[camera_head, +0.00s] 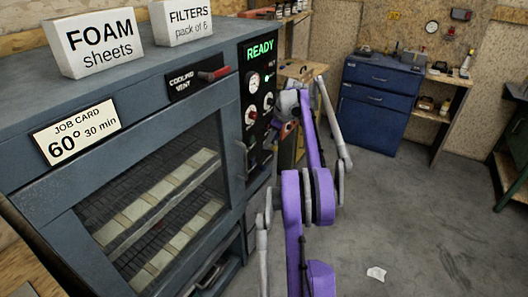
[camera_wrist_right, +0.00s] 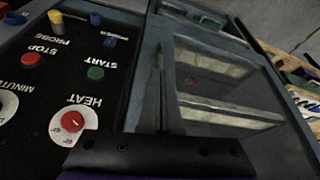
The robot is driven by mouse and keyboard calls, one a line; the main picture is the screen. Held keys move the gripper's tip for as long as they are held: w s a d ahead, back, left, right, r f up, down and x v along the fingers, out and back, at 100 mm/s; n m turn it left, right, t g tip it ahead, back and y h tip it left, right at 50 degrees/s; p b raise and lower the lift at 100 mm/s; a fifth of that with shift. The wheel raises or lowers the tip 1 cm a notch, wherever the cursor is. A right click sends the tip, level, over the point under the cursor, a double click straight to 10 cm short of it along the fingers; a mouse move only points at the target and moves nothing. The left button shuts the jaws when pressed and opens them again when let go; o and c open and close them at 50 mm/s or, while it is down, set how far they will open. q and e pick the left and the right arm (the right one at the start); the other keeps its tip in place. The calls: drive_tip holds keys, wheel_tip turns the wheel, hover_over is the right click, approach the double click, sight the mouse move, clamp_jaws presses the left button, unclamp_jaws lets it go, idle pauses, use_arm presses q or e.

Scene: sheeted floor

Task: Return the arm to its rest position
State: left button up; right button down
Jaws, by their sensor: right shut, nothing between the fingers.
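My right arm, purple and grey, reaches up the middle of the head view, and its gripper (camera_head: 287,130) is beside the oven's black control panel (camera_head: 254,110). In the right wrist view the shut, empty gripper (camera_wrist_right: 160,55) shows as a thin dark finger pair in front of the oven. The panel (camera_wrist_right: 50,105) is to its left there, with a red-centred HEAT dial (camera_wrist_right: 72,121), a green START button (camera_wrist_right: 96,73) and a red STOP button (camera_wrist_right: 32,60). The grey-blue oven (camera_head: 120,168) has its glass door shut, and its display (camera_head: 260,50) reads READY. My left gripper is not in view.
Boxes marked FOAM sheets (camera_head: 95,43) and FILTERS (camera_head: 182,22) stand on the oven. A job card (camera_head: 77,132) reads 60° 30 min. A blue cabinet (camera_head: 378,105) stands at the back. The floor to the right is mostly clear, with a pale scrap (camera_head: 376,273) on it.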

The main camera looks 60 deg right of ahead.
drive_tip(key=shift+s+d+r, duration=0.2)
drive_tip(key=shift+s+r, duration=0.45)
drive_tip(key=shift+r, duration=0.1)
drive_tip(key=w+a+m, duration=0.1)
drive_tip(key=w+a, duration=0.2)
drive_tip(key=a, duration=1.2)
drive_tip(key=w+a, duration=0.4)
drive_tip(key=a, duration=1.1)
drive_tip(key=s+a+f, duration=0.4)
drive_tip(key=s+a, duration=0.1)
drive_tip(key=a, duration=0.3)
drive_tip(key=s+a+f+m+t, duration=0.1)
drive_tip(key=s+a+f, duration=0.3)
drive_tip(key=a, duration=0.4)
drive_tip(key=s+a+f, duration=0.4)
drive_tip(key=s+a, duration=0.3)
drive_tip(key=a, duration=0.1)
drive_tip(key=shift+t+h, duration=0.3)
drive_tip(key=shift+h, duration=0.1)
